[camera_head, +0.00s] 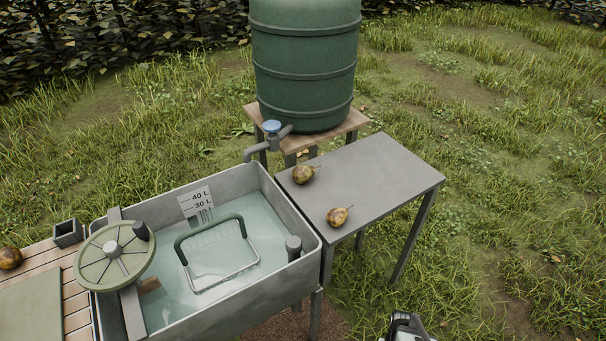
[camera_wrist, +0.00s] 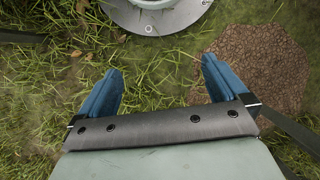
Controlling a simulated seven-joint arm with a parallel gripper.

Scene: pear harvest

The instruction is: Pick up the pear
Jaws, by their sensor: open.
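Two brown-yellow pears lie on the grey side table in the head view: one pear (camera_head: 303,174) near its left back edge, the other pear (camera_head: 338,216) near its front edge. A third, darker pear (camera_head: 10,258) lies on the slatted wooden surface at the far left. My gripper (camera_wrist: 160,88) shows in the wrist view with its two blue fingers apart and nothing between them. It faces grassy ground, and no pear shows there. In the head view only a small part of my arm shows at the bottom edge, right of the tables.
The grey table (camera_head: 395,175) is mostly clear on its right half. A water-filled basin (camera_head: 310,268) with a wire basket (camera_head: 222,262) and a handwheel (camera_head: 115,252) adjoins it on the left. A green barrel (camera_head: 305,65) with a tap (camera_head: 272,127) stands behind on a wooden stand.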

